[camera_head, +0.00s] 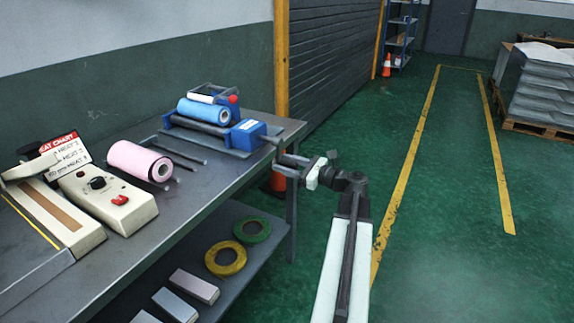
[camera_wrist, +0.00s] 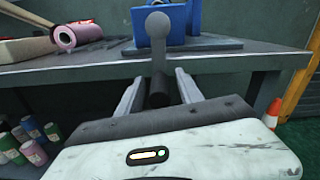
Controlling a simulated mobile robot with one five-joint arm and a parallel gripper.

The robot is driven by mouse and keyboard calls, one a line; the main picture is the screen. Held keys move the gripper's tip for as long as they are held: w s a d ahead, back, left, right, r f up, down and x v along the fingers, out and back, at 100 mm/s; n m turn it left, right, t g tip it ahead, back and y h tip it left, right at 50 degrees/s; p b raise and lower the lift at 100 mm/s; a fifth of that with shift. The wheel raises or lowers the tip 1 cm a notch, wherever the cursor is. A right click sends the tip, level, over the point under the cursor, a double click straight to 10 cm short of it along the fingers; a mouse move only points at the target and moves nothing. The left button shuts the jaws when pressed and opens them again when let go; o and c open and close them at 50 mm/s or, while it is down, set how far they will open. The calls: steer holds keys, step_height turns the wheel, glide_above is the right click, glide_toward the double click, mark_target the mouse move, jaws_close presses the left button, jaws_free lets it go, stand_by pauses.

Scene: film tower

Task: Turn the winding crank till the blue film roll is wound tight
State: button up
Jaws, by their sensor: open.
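The blue film roll (camera_head: 203,111) lies on the winder, whose blue housing (camera_head: 247,134) faces the bench's right end. The wrist view shows the housing (camera_wrist: 184,18) at the top. The grey winding crank (camera_wrist: 158,28) has a round hub, with its arm hanging down to a dark handle (camera_wrist: 158,88). My gripper (camera_wrist: 159,78) is open, with its two fingers on either side of the handle and gaps visible. In the head view my gripper (camera_head: 284,158) is just off the bench's right edge, beside the crank end (camera_head: 270,139).
A pink roll (camera_head: 140,161) and a cream control box (camera_head: 106,198) stand on the bench (camera_head: 195,185). Yellow (camera_head: 226,259) and green (camera_head: 252,230) tape rings lie on the shelf below. An orange cone (camera_wrist: 268,112) stands by the bench's right end.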

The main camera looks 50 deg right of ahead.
jaws_close()
stand_by(1.3)
